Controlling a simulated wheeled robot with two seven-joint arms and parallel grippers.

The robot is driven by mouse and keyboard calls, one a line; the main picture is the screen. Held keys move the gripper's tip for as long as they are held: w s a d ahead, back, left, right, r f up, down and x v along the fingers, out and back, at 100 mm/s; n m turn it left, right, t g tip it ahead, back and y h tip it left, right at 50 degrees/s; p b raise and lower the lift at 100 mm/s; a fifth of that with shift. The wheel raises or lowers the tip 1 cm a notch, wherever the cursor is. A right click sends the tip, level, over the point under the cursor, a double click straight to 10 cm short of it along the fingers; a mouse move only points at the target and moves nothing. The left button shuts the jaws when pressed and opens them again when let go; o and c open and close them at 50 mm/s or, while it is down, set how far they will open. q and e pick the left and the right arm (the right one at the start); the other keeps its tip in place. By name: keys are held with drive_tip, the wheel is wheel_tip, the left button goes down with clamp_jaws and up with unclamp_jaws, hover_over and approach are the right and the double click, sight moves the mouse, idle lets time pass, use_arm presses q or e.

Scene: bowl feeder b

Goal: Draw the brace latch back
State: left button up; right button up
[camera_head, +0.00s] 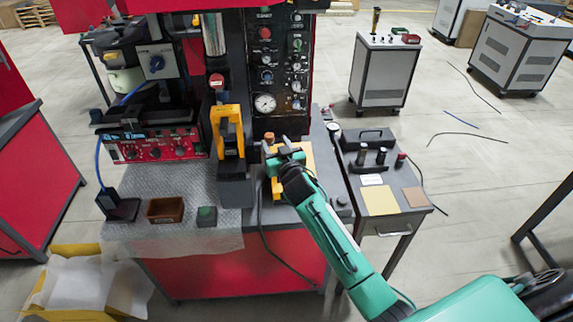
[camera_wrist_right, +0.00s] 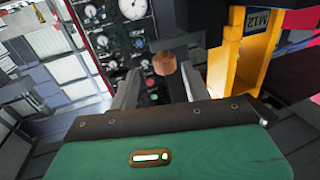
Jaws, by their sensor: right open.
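A brown round knob (camera_head: 269,137), which looks like the latch's handle, stands on a dark post beside the red machine's dark gauge panel. It also shows in the right wrist view (camera_wrist_right: 165,63). My right gripper (camera_head: 273,149) reaches in from the lower right, close to the knob. In the right wrist view its two grey fingers (camera_wrist_right: 159,72) are open, with the knob in the gap near their tips. I see no finger closed on it. The latch's lower part is hidden behind my gripper. My left gripper does not show.
A yellow upright bracket (camera_head: 228,130) stands left of the knob, close to my right gripper in the wrist view (camera_wrist_right: 226,60). A brown bin (camera_head: 165,210) and a green-topped block (camera_head: 207,215) sit at the bench front. A grey side table (camera_head: 410,178) stands at right.

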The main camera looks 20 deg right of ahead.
drive_tip(key=s+b, duration=0.2)
drive_tip(key=s, duration=0.7)
drive_tip(key=shift+s+b, duration=0.2)
drive_tip(key=shift+b, duration=0.1)
drive_tip(key=s+f+n+g, duration=0.1)
drive_tip(key=s+f+g, duration=0.25)
drive_tip(key=f, duration=1.35)
drive_tip(key=s+f+g, duration=0.3)
drive_tip(key=s+f, duration=0.1)
drive_tip(key=f, duration=1.2)
drive_tip(key=s+f+n+g, duration=0.1)
drive_tip(key=s+f+g, duration=0.4)
drive_tip(key=s+f, duration=1.3)
drive_tip(key=s+f+g, duration=0.1)
drive_tip(key=s+f, duration=0.4)
drive_tip(key=s, duration=0.5)
drive_tip(key=s+d+f+g, duration=0.1)
drive_tip(key=s+f+g, duration=0.1)
drive_tip(key=s+f, duration=0.4)
drive_tip(key=s+d+f+g, duration=0.1)
drive_tip(key=s+f, duration=0.4)
drive_tip(key=s, duration=0.9)
drive_tip(key=shift+s+d+f+n+g, duration=0.15)
drive_tip(key=shift+s+n+g, duration=0.2)
drive_tip(key=shift+g, duration=0.4)
